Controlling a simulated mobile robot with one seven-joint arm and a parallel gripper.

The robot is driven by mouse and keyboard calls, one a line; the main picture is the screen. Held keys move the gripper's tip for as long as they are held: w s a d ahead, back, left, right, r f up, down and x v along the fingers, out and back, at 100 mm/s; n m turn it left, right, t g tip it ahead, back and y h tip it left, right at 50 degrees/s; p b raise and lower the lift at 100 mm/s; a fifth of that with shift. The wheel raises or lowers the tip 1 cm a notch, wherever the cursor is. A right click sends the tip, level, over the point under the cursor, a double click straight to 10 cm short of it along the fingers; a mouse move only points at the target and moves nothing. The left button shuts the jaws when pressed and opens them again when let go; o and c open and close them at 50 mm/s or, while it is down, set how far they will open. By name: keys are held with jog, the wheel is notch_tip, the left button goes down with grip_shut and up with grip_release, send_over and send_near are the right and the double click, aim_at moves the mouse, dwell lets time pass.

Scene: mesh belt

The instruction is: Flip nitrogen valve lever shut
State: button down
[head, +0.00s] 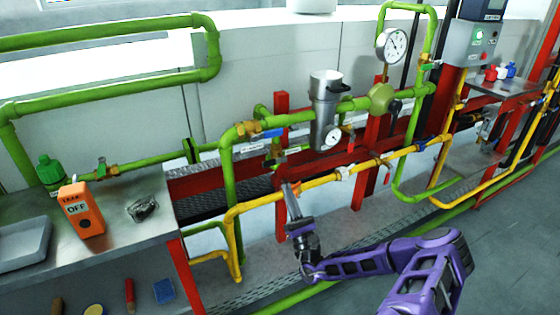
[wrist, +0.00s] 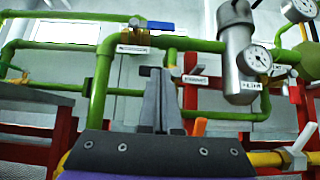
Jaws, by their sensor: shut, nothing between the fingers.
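Several valves sit on the green and yellow pipes, and their labels are too small to read, so I cannot tell which is the nitrogen valve. A blue lever (head: 266,133) lies along the upper green pipe on a brass valve; it also shows in the wrist view (wrist: 160,25), above a white tag (wrist: 133,49). An orange lever (wrist: 200,127) stands upright just right of my fingers in the wrist view. My gripper (head: 289,188) is shut and empty, pointing up in front of the yellow pipe, below the blue lever. I see no contact with a lever.
A silver filter housing (head: 325,108) with a gauge hangs right of the blue lever. A red post (head: 281,110) stands behind my gripper. The yellow pipe (head: 318,178) crosses close by. A bench (head: 120,215) at left holds an orange box (head: 82,210).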

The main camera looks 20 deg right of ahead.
jog(key=x, duration=0.9)
jog(key=shift+w+a+r, duration=0.1)
jog(key=shift+w+r, duration=0.1)
jog(key=shift+w, duration=0.05)
notch_tip(320, 180, up, 4)
send_over(277, 162)
jog(key=s, duration=0.2)
jog(key=shift+a, duration=0.4)
jog(key=shift+r+n, duration=0.15)
jog(key=shift+n, duration=0.15)
jog(key=shift+d+r+n+y+p, duration=0.15)
jog(key=shift+n+y+p, duration=0.15)
jog(key=shift+n+y, duration=0.45)
